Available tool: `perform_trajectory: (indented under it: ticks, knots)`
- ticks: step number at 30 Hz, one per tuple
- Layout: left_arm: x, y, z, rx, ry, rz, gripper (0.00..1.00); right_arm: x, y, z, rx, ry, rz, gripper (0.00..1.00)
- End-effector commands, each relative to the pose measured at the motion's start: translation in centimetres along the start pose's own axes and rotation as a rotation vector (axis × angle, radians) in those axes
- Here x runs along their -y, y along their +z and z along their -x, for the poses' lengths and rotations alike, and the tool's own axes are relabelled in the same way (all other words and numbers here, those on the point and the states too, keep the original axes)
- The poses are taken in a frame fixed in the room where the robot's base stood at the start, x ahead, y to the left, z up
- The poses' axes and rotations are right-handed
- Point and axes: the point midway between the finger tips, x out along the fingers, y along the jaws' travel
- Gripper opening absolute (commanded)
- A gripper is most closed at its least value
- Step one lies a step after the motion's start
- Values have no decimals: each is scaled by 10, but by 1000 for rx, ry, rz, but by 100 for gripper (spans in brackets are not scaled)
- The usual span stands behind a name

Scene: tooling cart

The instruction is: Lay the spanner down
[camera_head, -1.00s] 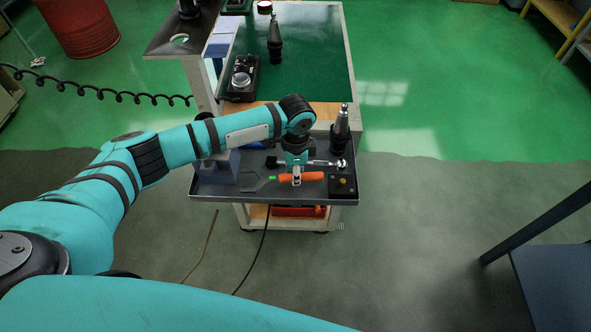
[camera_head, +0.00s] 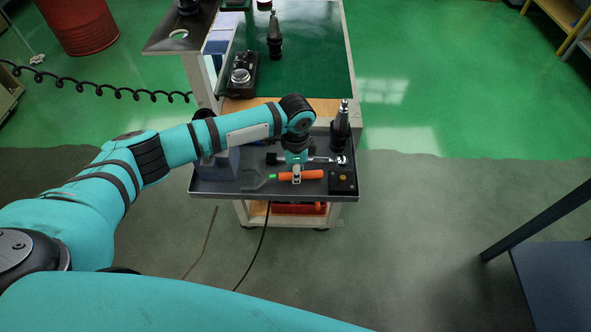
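The spanner has an orange handle (camera_head: 314,175), a small green part and a dark grey open-jawed head (camera_head: 253,184) pointing left. It lies level at, or just above, the dark tray (camera_head: 215,190) of the cart; I cannot tell if it touches the tray. My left gripper (camera_head: 297,177) comes down from above and looks shut on the handle, with one finger in front of it. The far finger is hidden. My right gripper is not in view.
Behind the spanner lies a chrome ratchet-like tool (camera_head: 325,160). A black box with a yellow button (camera_head: 342,181) is to the right, a tool holder (camera_head: 341,128) behind it, and a blue-grey block (camera_head: 218,165) to the left. The tray's front left is bare.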

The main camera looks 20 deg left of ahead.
Motion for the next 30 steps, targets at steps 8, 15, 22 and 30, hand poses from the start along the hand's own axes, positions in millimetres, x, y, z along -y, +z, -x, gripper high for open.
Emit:
perform_trajectory:
  ticks: [8, 15, 22, 30]
  knots:
    - [0, 0, -4, -1, -1, 0, 0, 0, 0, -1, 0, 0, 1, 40]
    - [0, 0, -8, -1, -1, 0, 0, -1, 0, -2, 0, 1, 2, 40]
    - [0, 0, -8, -1, -1, 0, 0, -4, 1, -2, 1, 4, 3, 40]
    - [0, 0, -8, 0, 0, 0, 50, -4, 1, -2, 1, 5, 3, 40]
